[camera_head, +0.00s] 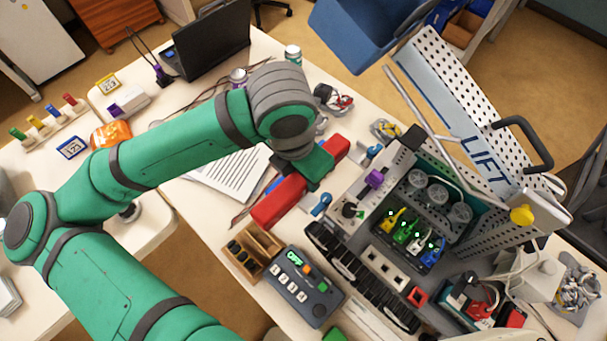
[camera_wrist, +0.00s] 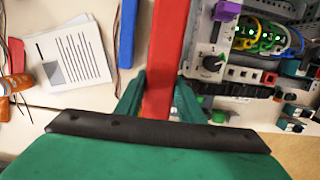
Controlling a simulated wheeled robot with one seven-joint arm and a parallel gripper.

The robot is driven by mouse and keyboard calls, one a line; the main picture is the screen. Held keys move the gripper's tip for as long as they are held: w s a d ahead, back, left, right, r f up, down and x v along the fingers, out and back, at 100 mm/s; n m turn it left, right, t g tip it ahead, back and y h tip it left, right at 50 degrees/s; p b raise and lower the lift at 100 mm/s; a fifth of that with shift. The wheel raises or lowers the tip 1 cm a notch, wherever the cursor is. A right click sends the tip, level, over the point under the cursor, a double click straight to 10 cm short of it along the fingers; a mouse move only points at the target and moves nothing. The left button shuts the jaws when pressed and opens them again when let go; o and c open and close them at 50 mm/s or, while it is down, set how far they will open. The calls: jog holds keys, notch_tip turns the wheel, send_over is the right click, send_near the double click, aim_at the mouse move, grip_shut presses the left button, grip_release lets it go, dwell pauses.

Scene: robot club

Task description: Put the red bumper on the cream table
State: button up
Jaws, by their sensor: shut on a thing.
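The red bumper (camera_head: 275,207) is a long red bar, lying diagonally in the head view beside the wheeled machine. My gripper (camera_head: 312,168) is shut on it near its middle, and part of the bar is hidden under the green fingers. In the wrist view the bumper (camera_wrist: 166,45) runs upright through the picture between the two fingers of my gripper (camera_wrist: 158,95). The cream tabletop (camera_head: 212,222) is below it. I cannot tell how far the bumper is above the surface. A second cream surface (camera_head: 160,192) adjoins at left.
The machine (camera_head: 400,160) with a perforated panel marked LIFT (camera_head: 475,130) stands close right of the bumper. A printed sheet (camera_head: 228,178) lies to its left. A control box (camera_head: 302,285) and wooden tray (camera_head: 250,247) are in front. A laptop (camera_head: 208,42) is at the back.

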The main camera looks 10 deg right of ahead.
jog(key=shift+r, duration=1.25)
jog(key=shift+w, duration=0.15)
